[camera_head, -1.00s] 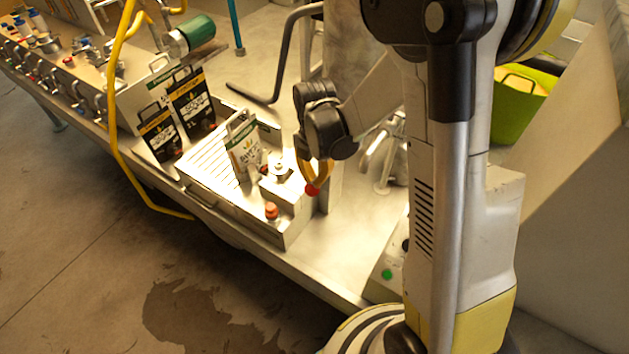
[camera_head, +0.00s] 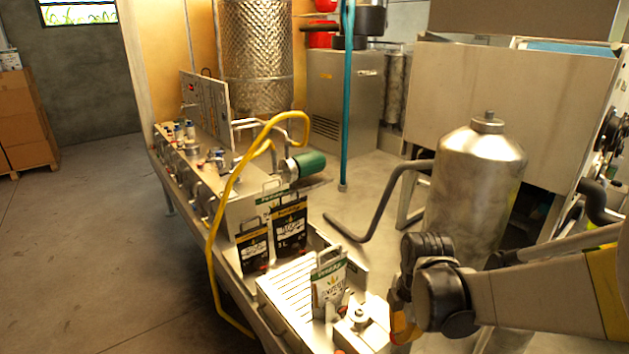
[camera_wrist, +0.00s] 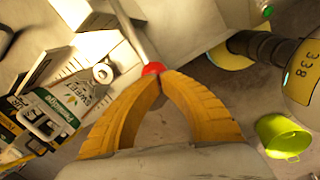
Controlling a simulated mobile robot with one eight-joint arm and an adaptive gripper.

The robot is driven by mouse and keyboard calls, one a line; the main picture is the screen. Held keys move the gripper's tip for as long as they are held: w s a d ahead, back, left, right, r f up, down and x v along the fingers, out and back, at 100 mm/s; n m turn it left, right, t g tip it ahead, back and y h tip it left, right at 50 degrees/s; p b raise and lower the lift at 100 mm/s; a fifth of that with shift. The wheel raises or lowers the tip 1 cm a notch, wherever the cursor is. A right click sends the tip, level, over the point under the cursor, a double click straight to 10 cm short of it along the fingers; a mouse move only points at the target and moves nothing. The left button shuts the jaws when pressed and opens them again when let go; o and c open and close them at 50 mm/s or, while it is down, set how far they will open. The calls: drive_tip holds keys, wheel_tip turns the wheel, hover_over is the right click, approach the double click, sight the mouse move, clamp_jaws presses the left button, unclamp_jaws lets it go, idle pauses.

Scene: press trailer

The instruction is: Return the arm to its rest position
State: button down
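My gripper (camera_head: 401,322) is low in the head view, right of the filling box, its tip partly cut off by the lower edge. In the wrist view its two yellow fingers (camera_wrist: 163,75) curve together and meet at the tips. A red round thing (camera_wrist: 152,68) shows right at the fingertips; I cannot tell whether it is held or lies behind them. My arm (camera_head: 540,292) reaches in from the right.
The metal filling box (camera_head: 284,312) carries a pouch (camera_head: 328,284); more pouches (camera_head: 290,228) stand behind it. A yellow hose (camera_head: 213,262) hangs over the bench. A steel tank (camera_head: 474,180) stands close behind my arm. A green bucket (camera_wrist: 283,137) stands on the floor.

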drive_tip(key=s+m+t+b, duration=0.5)
drive_tip(key=s+m+b, duration=0.6)
drive_tip(key=m, duration=0.9)
drive_tip(key=shift+s+a+f+t+b, duration=0.25)
drive_tip(key=shift+s+a+t+b, duration=0.15)
drive_tip(key=shift+s, duration=0.3)
